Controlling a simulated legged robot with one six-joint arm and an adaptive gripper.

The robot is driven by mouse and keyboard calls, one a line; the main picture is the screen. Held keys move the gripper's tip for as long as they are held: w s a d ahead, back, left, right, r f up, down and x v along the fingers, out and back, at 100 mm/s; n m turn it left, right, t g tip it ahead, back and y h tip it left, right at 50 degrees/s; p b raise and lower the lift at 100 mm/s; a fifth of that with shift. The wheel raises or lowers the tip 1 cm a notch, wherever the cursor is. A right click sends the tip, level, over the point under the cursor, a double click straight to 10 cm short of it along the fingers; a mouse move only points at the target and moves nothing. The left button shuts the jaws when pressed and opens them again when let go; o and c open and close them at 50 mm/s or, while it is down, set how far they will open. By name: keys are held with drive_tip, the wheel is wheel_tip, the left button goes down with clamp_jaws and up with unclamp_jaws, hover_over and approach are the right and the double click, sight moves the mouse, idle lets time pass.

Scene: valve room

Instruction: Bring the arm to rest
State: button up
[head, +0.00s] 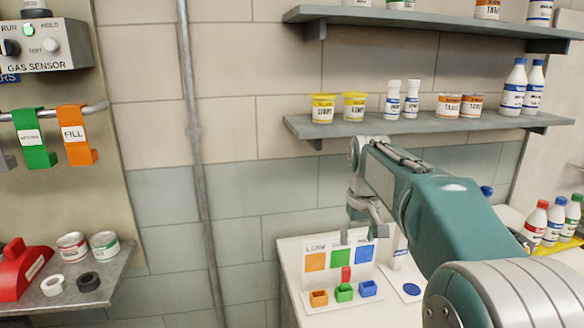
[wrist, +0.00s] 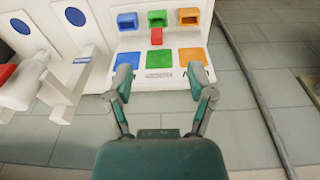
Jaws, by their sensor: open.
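My arm reaches in from the lower right of the head view. My gripper (head: 358,222) hangs near the wall, above a white panel (head: 292,258) with orange, green and blue squares. In the wrist view my gripper (wrist: 162,84) has its two fingers spread wide apart with nothing between them. The panel shows beyond the fingertips there, with a red piece (wrist: 156,37) by the green bin (wrist: 158,18). The red piece also shows at the green bin in the head view (head: 346,273).
A shelf (head: 400,127) with jars and bottles runs behind my arm. A vertical pipe (head: 195,150) stands left of the panel. Several bottles (head: 553,222) stand at the right. A metal shelf (head: 110,270) with a red object, cans and rings is at the lower left.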

drive_tip(key=s+r+m+t, duration=0.1)
drive_tip(key=s+r+t, duration=0.1)
drive_tip(key=s, duration=1.3)
drive_tip(key=s+f+t, duration=0.2)
drive_tip(key=s+f, duration=0.5)
drive_tip(key=s, duration=0.6)
drive_tip(key=shift+s+f+m, duration=0.15)
drive_tip(key=shift+s+m, duration=0.15)
drive_tip(key=shift+m, duration=0.1)
